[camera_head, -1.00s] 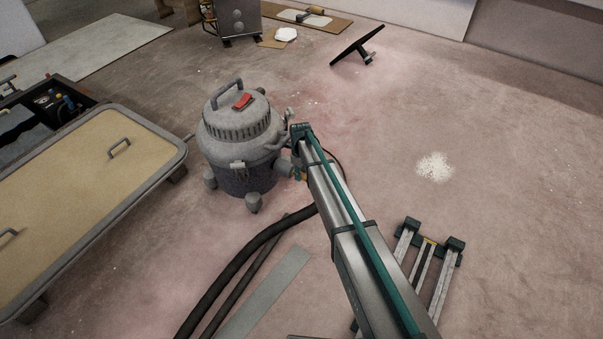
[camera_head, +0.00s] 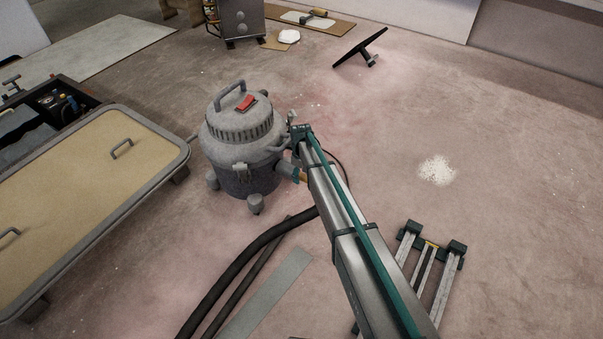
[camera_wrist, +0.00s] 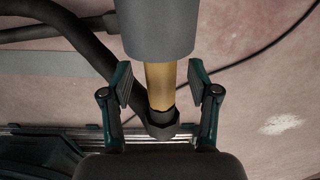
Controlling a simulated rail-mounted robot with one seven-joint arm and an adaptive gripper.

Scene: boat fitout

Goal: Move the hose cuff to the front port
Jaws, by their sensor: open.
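In the wrist view my gripper (camera_wrist: 160,84) is open, with one finger on each side of a yellow-brown tube (camera_wrist: 160,86) and a gap on both sides. A wide grey cylinder (camera_wrist: 158,32) is at the tube's upper end. A dark ring-like hose end (camera_wrist: 163,127), which may be the hose cuff, is at its lower end. I cannot tell whether they are joined. In the head view a grey stub, likely the front port (camera_head: 284,168), sticks out of the grey vacuum (camera_head: 240,145).
A thick black hose (camera_head: 240,263) runs across the floor beside a flat grey strip (camera_head: 268,293). A tan-topped platform (camera_head: 85,190) stands at left, and a folded metal stand (camera_head: 430,262) at lower right. The floor at right is mostly clear, with a pale powder patch (camera_head: 436,170).

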